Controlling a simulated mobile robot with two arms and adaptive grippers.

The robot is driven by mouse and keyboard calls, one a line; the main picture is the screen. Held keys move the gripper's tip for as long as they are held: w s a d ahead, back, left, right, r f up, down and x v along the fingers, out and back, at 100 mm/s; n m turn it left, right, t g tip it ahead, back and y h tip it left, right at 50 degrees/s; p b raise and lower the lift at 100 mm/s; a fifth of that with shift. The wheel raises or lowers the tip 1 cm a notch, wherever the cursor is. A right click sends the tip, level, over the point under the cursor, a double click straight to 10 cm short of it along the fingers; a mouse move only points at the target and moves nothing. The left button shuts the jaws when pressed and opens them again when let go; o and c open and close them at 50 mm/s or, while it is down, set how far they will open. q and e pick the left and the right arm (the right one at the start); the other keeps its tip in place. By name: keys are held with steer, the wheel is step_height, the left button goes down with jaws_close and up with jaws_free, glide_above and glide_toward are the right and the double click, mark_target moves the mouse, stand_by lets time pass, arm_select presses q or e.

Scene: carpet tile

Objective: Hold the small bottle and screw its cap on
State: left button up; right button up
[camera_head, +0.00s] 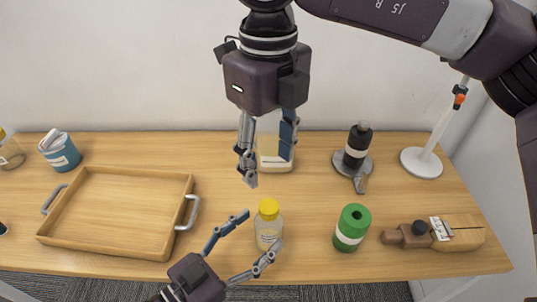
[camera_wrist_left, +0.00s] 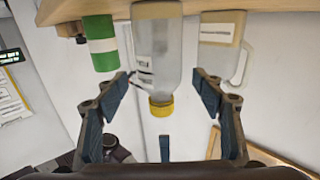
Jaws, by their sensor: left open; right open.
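The small clear bottle (camera_head: 266,236) stands upright near the table's front edge, with a yellow cap (camera_head: 269,207) on its top. How tightly the cap sits cannot be told. In the left wrist view the bottle (camera_wrist_left: 157,62) appears upside down, its yellow cap (camera_wrist_left: 161,106) towards me. My left gripper (camera_head: 263,229) is open, its fingers on either side of the bottle; no contact is clear. It also shows in the left wrist view (camera_wrist_left: 162,76). My right gripper (camera_head: 267,168) is open and empty, fingers down, above and behind the bottle.
A pale jug (camera_head: 275,165) stands behind my right gripper. A green can (camera_head: 350,228) is right of the bottle. An empty wooden tray (camera_head: 115,248) lies left.

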arm_select(q)
steer(key=shift+v, duration=4.1)
steer(key=shift+r, duration=0.1)
